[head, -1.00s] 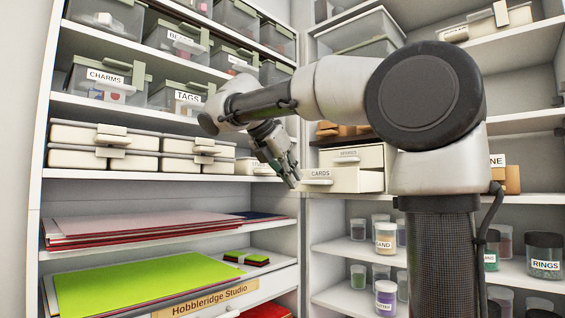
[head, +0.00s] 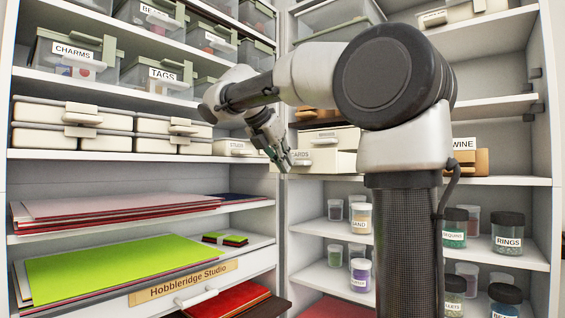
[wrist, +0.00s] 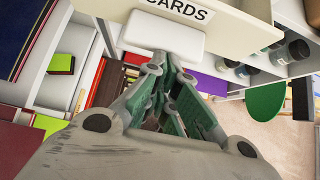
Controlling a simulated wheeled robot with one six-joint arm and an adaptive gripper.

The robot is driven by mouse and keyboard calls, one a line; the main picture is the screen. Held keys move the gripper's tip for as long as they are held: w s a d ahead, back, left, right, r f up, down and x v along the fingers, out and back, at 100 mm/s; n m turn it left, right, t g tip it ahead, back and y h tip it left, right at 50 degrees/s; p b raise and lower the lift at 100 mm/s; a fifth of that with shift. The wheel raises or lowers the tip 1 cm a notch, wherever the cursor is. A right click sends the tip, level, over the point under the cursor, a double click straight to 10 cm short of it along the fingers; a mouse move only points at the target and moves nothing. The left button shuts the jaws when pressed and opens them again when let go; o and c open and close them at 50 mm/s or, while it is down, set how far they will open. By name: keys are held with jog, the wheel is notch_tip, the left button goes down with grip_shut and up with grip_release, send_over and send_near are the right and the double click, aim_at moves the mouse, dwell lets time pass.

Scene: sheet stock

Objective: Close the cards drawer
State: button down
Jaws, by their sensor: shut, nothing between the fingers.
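The cards drawer (head: 326,161) is a cream drawer in the small drawer unit on the right-hand shelf. Its front stands out past the drawer above it, so it is partly open. In the wrist view its front (wrist: 235,25) carries the CARDS label and a pale handle (wrist: 160,36). My gripper (head: 283,167) is shut and empty, at the left of the drawer front, covering the start of its label in the head view. In the wrist view the fingertips (wrist: 170,68) are close by the handle; I cannot tell whether they touch it.
The upper drawer (head: 335,138) of the unit sits farther back. Cream boxes (head: 155,125) and a small labelled box (head: 237,147) stand on the shelf to the left. Jars (head: 360,218) stand below. Paper sheets (head: 110,268) lie on the lower left shelves.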

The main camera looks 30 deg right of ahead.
jog(key=w+d, duration=0.2)
jog(key=d, duration=0.3)
jog(key=w+d, duration=0.1)
jog(key=d, duration=0.4)
jog(key=w+d, duration=0.2)
jog(key=d, duration=0.3)
jog(key=shift+w+d, duration=0.2)
jog(key=shift+w, duration=0.1)
jog(key=v, duration=1.2)
jog(key=shift+s+a, duration=0.1)
